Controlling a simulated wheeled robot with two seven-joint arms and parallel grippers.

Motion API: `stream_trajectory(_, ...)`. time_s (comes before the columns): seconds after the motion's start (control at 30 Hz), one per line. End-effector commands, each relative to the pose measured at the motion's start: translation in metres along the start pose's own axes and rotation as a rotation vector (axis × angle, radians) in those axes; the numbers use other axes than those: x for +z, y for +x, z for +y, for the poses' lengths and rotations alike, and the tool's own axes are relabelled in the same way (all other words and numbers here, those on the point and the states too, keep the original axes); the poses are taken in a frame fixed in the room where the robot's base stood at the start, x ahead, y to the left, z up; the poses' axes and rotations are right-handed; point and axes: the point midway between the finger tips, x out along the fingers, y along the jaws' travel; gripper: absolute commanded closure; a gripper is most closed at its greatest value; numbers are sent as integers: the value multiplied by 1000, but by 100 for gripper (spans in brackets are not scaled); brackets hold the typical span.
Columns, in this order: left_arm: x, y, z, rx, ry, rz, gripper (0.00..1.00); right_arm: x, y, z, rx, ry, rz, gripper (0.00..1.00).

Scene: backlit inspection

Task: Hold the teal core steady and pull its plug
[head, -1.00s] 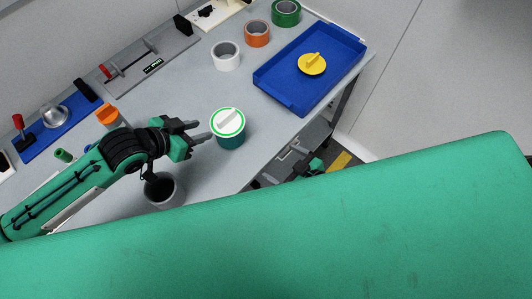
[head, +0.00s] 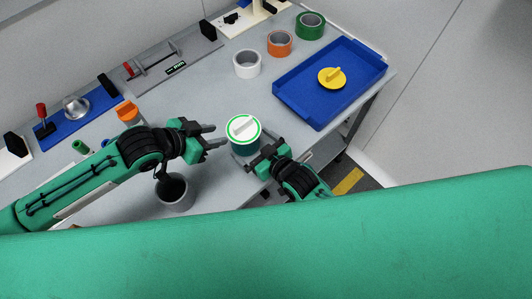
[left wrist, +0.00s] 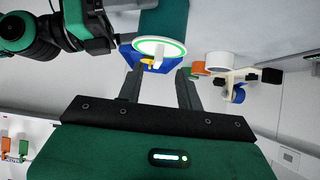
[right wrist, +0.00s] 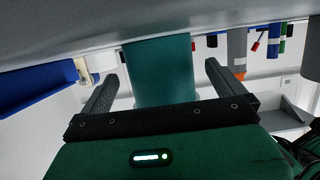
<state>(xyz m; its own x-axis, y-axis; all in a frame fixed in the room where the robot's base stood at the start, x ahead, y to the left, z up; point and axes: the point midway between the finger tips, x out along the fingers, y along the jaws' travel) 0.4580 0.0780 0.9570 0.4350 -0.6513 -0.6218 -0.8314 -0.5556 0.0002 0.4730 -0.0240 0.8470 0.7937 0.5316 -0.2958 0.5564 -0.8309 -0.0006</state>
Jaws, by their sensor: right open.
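The teal core (head: 245,147) stands upright near the table's front edge. Its white plug (head: 243,128), with a raised bar grip and green ring, sits in its top. My left gripper (head: 219,136) is open just left of the core; in the left wrist view the plug (left wrist: 160,50) lies beyond its parted fingers. My right gripper (head: 264,157) is open at the core's front right side. In the right wrist view the teal core (right wrist: 160,70) shows between its spread fingers, with gaps on both sides. Neither gripper holds anything.
A blue tray (head: 285,98) with a yellow knobbed disc (head: 332,78) lies at the back right. White (head: 246,64), orange (head: 281,43) and green (head: 311,25) rolls stand behind. A grey cup (head: 175,193) is below my left arm. Fixtures line the wall.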

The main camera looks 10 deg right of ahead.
Motion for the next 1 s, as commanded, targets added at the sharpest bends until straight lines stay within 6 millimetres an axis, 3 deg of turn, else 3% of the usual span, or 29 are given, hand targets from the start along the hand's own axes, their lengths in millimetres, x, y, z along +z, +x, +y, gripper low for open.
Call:
stream_trajectory(0.2, 0, 0, 0, 0, 0, 0, 64, 0, 25, 0, 0, 0, 1, 0)
stream_trajectory(0.57, 0, 0, 0, 0, 0, 0, 64, 0, 30, 0, 0, -1, 1, 0)
stream_trajectory(0.6, 0, 0, 0, 0, 0, 0, 64, 0, 30, 0, 0, -1, 1, 2)
stream_trajectory(0.83, 0, 0, 0, 0, 0, 0, 64, 0, 30, 0, 0, -1, 0, 46)
stream_trajectory(1.0, 0, 0, 0, 0, 0, 0, 64, 0, 30, 0, 0, -1, 0, 46)
